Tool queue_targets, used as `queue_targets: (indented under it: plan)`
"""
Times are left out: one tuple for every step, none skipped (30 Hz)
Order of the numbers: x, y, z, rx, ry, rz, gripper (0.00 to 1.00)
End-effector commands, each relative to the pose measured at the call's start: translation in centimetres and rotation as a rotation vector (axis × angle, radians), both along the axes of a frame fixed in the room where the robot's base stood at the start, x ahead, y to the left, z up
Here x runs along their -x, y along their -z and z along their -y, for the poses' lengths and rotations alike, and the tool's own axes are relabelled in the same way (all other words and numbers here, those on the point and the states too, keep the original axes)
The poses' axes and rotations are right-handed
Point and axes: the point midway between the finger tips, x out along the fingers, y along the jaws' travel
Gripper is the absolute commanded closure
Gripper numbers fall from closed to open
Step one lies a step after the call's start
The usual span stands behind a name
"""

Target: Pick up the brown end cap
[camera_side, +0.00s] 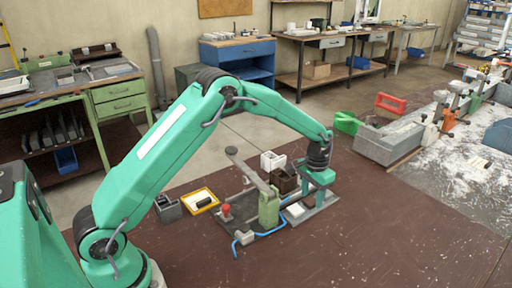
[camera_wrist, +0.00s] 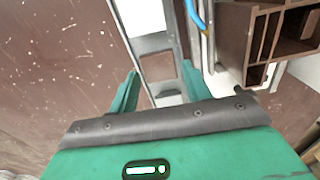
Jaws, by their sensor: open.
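My gripper (camera_side: 312,196) points down over a low grey fixture (camera_side: 298,213) on the bench. In the wrist view its two green fingers (camera_wrist: 160,82) stand apart. A small flat brown rectangle (camera_wrist: 157,66), which looks like the brown end cap, shows between and just beyond the fingertips, framed by grey and white surfaces. I see no contact between it and the fingers. In the side view the gripper hides that spot, so I cannot make out the cap there.
A hollow brown profile (camera_wrist: 262,40) lies close on the right in the wrist view. A green clamp post (camera_side: 269,208) with a long grey lever and a blue hose (camera_side: 262,232) stand beside the gripper. A yellow-rimmed tray (camera_side: 200,200) lies left. The front bench is clear.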

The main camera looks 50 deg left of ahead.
Motion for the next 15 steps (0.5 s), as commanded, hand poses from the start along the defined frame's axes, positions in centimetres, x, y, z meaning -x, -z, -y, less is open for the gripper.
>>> queue_targets:
  plan:
    - [0.05,0.5,0.0,0.0,0.0,-0.002,0.52]
    - [0.05,0.69,0.0,0.0,0.0,-0.002,0.52]
    - [0.04,0.88,0.0,0.0,0.0,-0.001,0.52]
    - [0.03,0.96,0.0,0.0,0.0,-0.001,0.52]
    - [0.02,1.02,0.0,0.0,0.0,0.0,0.52]
    - [0.01,1.05,0.0,0.0,0.0,0.0,0.52]
    - [0.01,1.05,0.0,0.0,0.0,0.0,0.52]
    - [0.01,1.04,0.0,0.0,0.0,0.0,0.52]
    - [0.01,1.03,0.0,0.0,0.0,0.0,0.52]
    - [0.01,1.03,0.0,0.0,0.0,0.0,0.52]
    - [0.01,1.03,0.0,0.0,0.0,0.0,0.52]
    - [0.01,1.02,0.0,0.0,0.0,0.0,0.52]
    - [0.01,1.02,0.0,0.0,0.0,0.0,0.52]
    - [0.01,1.01,0.0,0.0,0.0,0.0,0.52]
    - [0.01,1.01,0.0,0.0,0.0,0.0,0.52]
